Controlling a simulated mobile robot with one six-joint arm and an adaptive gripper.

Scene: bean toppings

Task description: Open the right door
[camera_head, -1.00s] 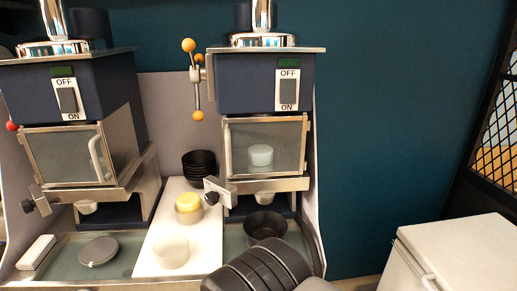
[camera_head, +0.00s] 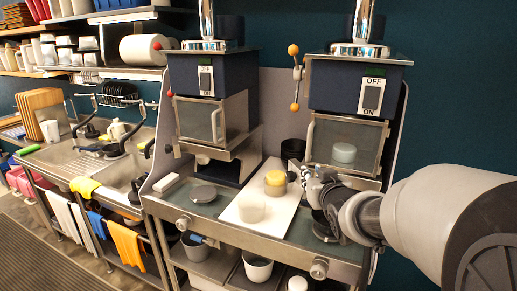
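The right door (camera_head: 360,145) is a framed glass panel on the right dark-blue machine (camera_head: 342,82). It looks shut, and a pale cup (camera_head: 344,153) shows through the glass. Its upright handle (camera_head: 310,138) is on the door's left side. My gripper (camera_head: 308,177) is below the door's lower left corner, in front of the machine. A gap shows between my gripper and the handle. The fingers are small and blend with the metal parts behind them, so I cannot tell whether they are open or shut. My arm comes in from the right and hides the counter's right end.
The left machine (camera_head: 209,80) has a similar door (camera_head: 199,121), which looks shut. Between the machines, a white board (camera_head: 243,210) holds a yellow-topped cup (camera_head: 275,182) and a clear cup (camera_head: 251,206). A dark round lid (camera_head: 203,194) lies at left. A sink stands further left.

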